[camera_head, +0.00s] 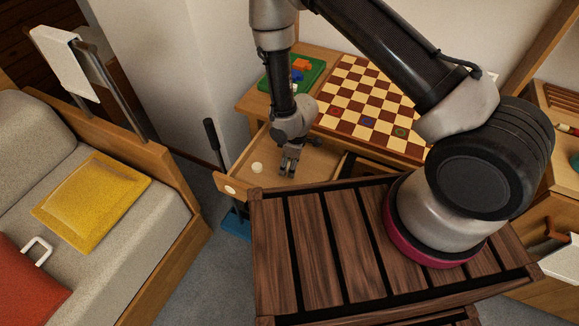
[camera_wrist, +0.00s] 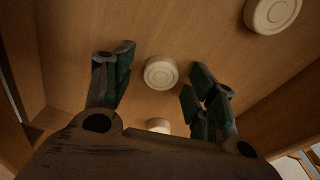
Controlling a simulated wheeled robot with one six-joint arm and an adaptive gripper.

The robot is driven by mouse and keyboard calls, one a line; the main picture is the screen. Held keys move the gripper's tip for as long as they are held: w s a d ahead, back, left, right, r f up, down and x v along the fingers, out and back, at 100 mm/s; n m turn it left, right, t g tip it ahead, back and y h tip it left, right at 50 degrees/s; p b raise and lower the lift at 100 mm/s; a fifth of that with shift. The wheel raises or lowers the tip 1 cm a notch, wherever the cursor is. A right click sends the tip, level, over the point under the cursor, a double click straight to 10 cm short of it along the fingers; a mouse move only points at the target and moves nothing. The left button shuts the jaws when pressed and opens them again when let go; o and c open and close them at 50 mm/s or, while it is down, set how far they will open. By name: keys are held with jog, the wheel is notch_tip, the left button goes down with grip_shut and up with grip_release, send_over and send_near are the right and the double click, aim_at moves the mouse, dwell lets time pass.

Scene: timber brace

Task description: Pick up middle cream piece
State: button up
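Three round cream pieces lie in an open wooden drawer. The middle cream piece (camera_wrist: 160,73) shows in the wrist view, in the gap between the fingertips, with space on both sides. Another cream piece (camera_wrist: 272,13) is at the upper right, and a third (camera_wrist: 158,126) is partly hidden behind my gripper's body. My gripper (camera_wrist: 159,68) is open and empty, pointing down into the drawer. In the head view my gripper (camera_head: 290,166) is over the drawer (camera_head: 318,165), with one cream piece (camera_head: 257,168) visible to its left; the others are hidden there.
The drawer's walls (camera_wrist: 25,50) stand close around my gripper. A checkered board (camera_head: 365,105) and a green tray (camera_head: 305,75) with orange and blue pieces are on the table above. A dark slatted wooden top (camera_head: 320,250) is in front, and a sofa with cushions is at left.

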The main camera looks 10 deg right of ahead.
jog(key=c, duration=0.7)
jog(key=shift+r, duration=0.15)
